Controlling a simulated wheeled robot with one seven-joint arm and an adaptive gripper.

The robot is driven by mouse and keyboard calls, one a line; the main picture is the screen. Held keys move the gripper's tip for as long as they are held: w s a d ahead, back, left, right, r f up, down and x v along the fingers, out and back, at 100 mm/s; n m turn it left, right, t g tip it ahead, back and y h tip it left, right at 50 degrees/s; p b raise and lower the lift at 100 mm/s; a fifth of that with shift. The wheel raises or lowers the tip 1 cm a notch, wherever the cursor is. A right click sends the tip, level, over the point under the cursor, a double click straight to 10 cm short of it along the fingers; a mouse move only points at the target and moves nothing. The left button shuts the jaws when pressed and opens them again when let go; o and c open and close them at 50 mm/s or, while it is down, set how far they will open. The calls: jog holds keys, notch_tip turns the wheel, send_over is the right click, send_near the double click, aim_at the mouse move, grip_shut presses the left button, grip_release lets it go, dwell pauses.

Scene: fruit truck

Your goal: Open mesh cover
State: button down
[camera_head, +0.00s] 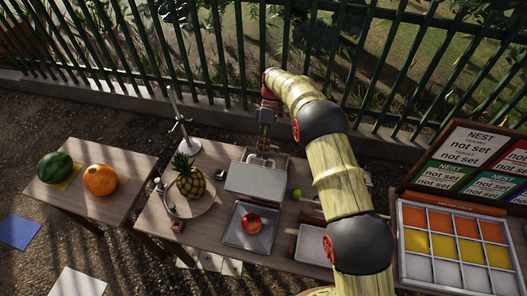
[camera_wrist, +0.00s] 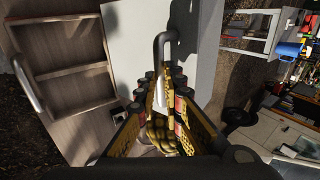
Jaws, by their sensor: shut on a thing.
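A pale grey box-like unit (camera_head: 255,179) stands on the middle table, with a plain panel facing the camera; I take it to be the mesh cover, though no mesh texture can be made out. My gripper (camera_head: 265,145) comes down at its back edge. In the wrist view, a curved metal handle (camera_wrist: 161,52) stands by the pale panel (camera_wrist: 138,50). My gripper (camera_wrist: 161,100) is shut on this handle, with its yellow-lined fingers on either side. The handle's lower end is hidden between the fingers.
A pineapple (camera_head: 190,180) on a round plate stands left of the unit. A red apple (camera_head: 251,223) lies on a tray in front. A small green fruit (camera_head: 297,194) is to the right. A metal stand (camera_head: 184,135) rises at the back left, before a green fence (camera_head: 220,60).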

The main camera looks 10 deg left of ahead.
jog(key=shift+s+d+f, duration=0.1)
jog(key=shift+s+f, duration=0.1)
jog(key=shift+f, duration=0.25)
jog(key=shift+s+d+f, duration=0.1)
jog(key=shift+s+f, duration=0.05)
jog(key=shift+f, duration=0.25)
jog(key=c, duration=2.3)
grip_release()
jog(key=shift+c, duration=0.2)
jog(key=shift+o, duration=1.3)
jog(key=shift+w+a, duration=0.2)
jog(key=shift+o, duration=0.9)
jog(key=shift+s+r, duration=0.1)
jog(key=shift+r, duration=0.2)
jog(key=v, duration=1.2)
